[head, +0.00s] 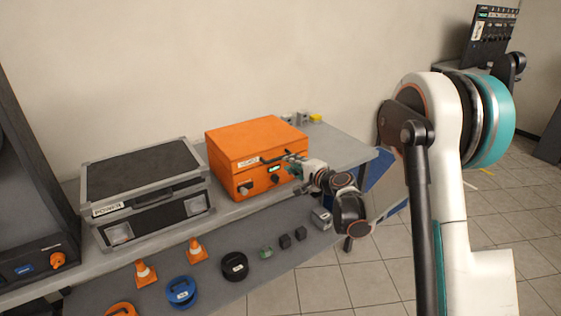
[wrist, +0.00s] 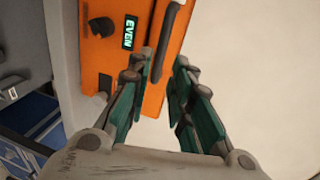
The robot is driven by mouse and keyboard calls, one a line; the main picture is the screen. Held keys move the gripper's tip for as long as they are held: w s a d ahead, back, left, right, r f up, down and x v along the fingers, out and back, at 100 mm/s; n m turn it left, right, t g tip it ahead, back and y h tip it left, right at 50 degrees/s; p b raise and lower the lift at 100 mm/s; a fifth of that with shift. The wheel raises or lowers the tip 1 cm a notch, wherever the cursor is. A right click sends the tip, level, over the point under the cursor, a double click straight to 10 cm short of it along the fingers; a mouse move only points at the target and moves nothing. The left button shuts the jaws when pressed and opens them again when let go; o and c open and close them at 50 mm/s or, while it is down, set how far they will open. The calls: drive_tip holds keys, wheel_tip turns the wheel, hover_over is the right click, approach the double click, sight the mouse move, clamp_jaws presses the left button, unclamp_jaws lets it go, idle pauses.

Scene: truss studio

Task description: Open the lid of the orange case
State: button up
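The orange case (head: 240,140) stands on the long grey table with its lid down. Its front has a dark handle bar, a knob and a small lit display. My gripper (head: 296,168) is at the right part of the case's front, close to the handle. In the wrist view my gripper (wrist: 164,66) is open, with its teal fingers apart. The lower end of the dark handle (wrist: 164,48) shows in the gap between the fingertips; I cannot tell whether they touch it. The orange case (wrist: 110,58) fills the top middle of that view. The arm hides part of the case's lower right front.
A grey-black case (head: 145,175) stands left of the orange one. On the lower shelf in front are traffic cones (head: 197,250), a blue round item (head: 182,291), a black round item (head: 234,266) and small blocks. Small items (head: 315,118) sit behind the case. Floor is free at right.

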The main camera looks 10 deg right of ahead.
sight(280, 157)
drive_tip(key=b+x, duration=0.2)
drive_tip(key=x, duration=0.6)
drive_tip(key=shift+w+a, duration=0.1)
drive_tip(key=shift+w, duration=0.05)
clamp_jaws()
